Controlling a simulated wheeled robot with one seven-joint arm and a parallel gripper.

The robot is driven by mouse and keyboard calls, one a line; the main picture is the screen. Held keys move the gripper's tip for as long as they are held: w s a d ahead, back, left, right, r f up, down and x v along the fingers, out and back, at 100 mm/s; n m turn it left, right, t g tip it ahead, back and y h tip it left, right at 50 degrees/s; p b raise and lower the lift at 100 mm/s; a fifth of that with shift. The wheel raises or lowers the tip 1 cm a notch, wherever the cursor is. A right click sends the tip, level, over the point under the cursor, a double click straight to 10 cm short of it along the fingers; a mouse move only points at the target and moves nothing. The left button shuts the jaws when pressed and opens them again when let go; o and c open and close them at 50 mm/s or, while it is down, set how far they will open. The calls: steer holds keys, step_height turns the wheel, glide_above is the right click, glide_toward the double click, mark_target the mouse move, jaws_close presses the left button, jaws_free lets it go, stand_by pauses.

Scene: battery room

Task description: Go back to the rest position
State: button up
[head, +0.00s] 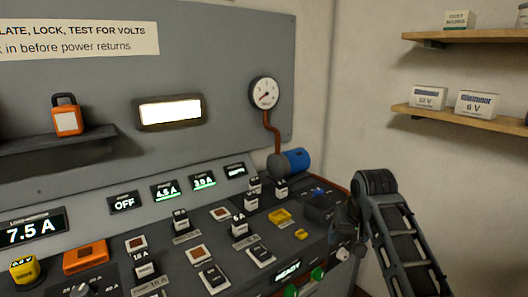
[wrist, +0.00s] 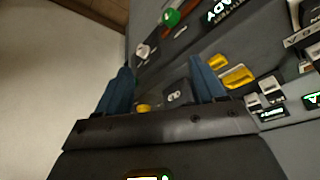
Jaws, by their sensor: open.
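My gripper (wrist: 165,92) shows in the wrist view with its two blue fingers spread apart and nothing between them. Part of the console shows past the fingers, with a dark block and a small yellow piece. In the head view my arm comes in at the right, bent over the right end of the console (head: 185,258). The fingertips are hard to make out there, against the dark parts at the console's end. I cannot tell whether they touch anything.
The console carries several switches, green buttons (head: 318,273) and a yellow part (head: 280,216). A gauge (head: 265,93) and a blue cylinder (head: 296,160) are at the back panel. Wooden shelves (head: 470,117) with boxes hang at the right. The wall between is bare.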

steer(key=s+a+f+t, duration=0.3)
steer(key=s+f, duration=1.4)
steer(key=s, duration=0.2)
steer(key=s+f+t, duration=0.2)
steer(key=s, duration=0.8)
steer(key=s+d+r+t, duration=0.1)
steer(key=s+r, duration=0.3)
steer(key=s, duration=0.5)
steer(key=s+d+r+t, duration=0.15)
steer(key=s+r, duration=0.25)
steer(key=s, duration=0.5)
steer(key=s+r+n+t, duration=0.1)
steer(key=s+r+t, duration=0.1)
steer(key=s+r, duration=0.9)
step_height(320, 180, up, 3)
steer(key=shift+d+r, duration=0.1)
steer(key=shift+d, duration=0.35)
